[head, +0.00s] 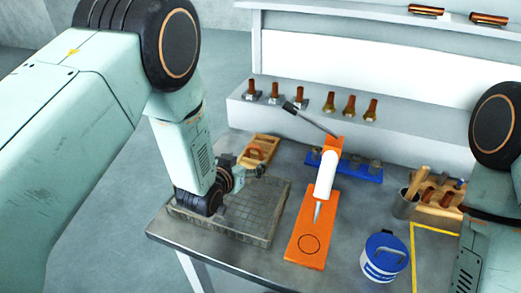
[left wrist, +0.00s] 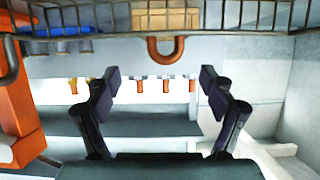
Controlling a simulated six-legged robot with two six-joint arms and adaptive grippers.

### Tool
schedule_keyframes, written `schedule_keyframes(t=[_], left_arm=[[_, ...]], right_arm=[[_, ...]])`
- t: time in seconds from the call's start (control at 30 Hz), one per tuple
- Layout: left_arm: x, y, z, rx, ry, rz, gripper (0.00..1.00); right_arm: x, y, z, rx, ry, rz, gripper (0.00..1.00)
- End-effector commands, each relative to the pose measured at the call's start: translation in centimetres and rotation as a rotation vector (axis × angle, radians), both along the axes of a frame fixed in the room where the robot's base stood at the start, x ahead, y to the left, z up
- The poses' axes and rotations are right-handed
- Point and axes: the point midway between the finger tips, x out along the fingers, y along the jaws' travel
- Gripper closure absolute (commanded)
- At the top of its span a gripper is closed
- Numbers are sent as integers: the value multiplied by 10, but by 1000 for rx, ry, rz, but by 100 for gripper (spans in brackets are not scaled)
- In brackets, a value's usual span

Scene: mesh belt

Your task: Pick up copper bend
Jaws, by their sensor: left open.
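The copper bend (left wrist: 166,52) is a U-shaped brown tube. It shows in the left wrist view at a wooden block (left wrist: 165,18), ahead of my left gripper (left wrist: 160,78) and roughly centred between its fingers. The fingers are open and empty, and the bend looks beyond their tips. In the head view the copper bend (head: 257,154) lies at the wooden block (head: 262,141), just behind the mesh tray (head: 262,222). My left gripper (head: 245,168) hangs low over the tray's back part, close to the bend. My right gripper is not in view.
An orange board (head: 292,245) with a white-and-orange dispenser (head: 325,176) stands right of the tray. A blue rack (head: 368,172), a cup (head: 404,206) and a blue-lidded tub (head: 384,256) stand further right. Several copper fittings line the back ledge (head: 410,133).

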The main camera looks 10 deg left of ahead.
Motion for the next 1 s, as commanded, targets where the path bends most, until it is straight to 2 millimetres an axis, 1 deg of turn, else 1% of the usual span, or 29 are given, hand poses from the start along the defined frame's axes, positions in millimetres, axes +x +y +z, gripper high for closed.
schedule_keyframes(t=[0.1,0.3,0.47,0.57,0.8,1.0], left_arm=[[1,1,-1,0,1,1,17],[15,-1,-9,0,1,0,17],[22,-2,-11,-1,1,0,17],[29,-2,-15,0,2,1,17],[57,-5,-26,-1,-1,1,17],[69,-8,-31,0,1,1,17]], right_arm=[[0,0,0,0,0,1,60],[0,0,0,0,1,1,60],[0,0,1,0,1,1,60],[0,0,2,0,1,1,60],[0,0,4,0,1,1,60],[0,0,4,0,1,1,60]])
